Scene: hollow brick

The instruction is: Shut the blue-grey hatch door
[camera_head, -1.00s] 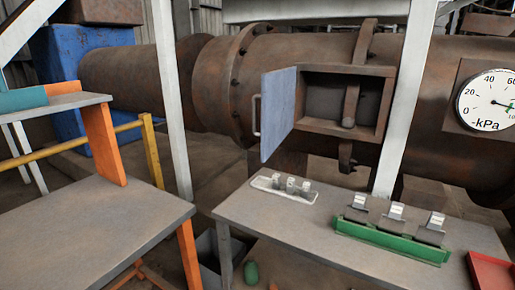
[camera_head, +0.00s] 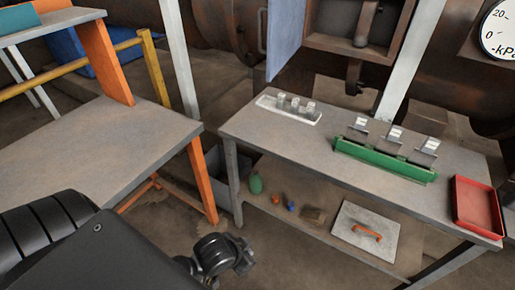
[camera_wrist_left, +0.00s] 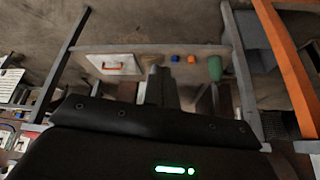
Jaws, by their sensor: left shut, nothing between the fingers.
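The blue-grey hatch door (camera_head: 286,38) is cut off by the top edge of the head view. It stands open, swung out from the left side of the rusty hatch frame (camera_head: 395,48). Its handle (camera_head: 262,32) shows at the door's left edge. My left gripper (camera_head: 238,258) is low in the head view, in front of the grey table, well below and apart from the door. It is shut and empty. In the left wrist view its fingers (camera_wrist_left: 158,85) point toward the table's lower shelf. The door is not in that view. My right gripper is not in view.
A grey table (camera_head: 240,122) stands below the hatch, bearing a white tray (camera_head: 270,104), a green rack (camera_head: 385,160) and a red tray (camera_head: 478,205). A white post (camera_head: 412,70) stands right of the hatch. Another bench (camera_head: 95,160) is at left.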

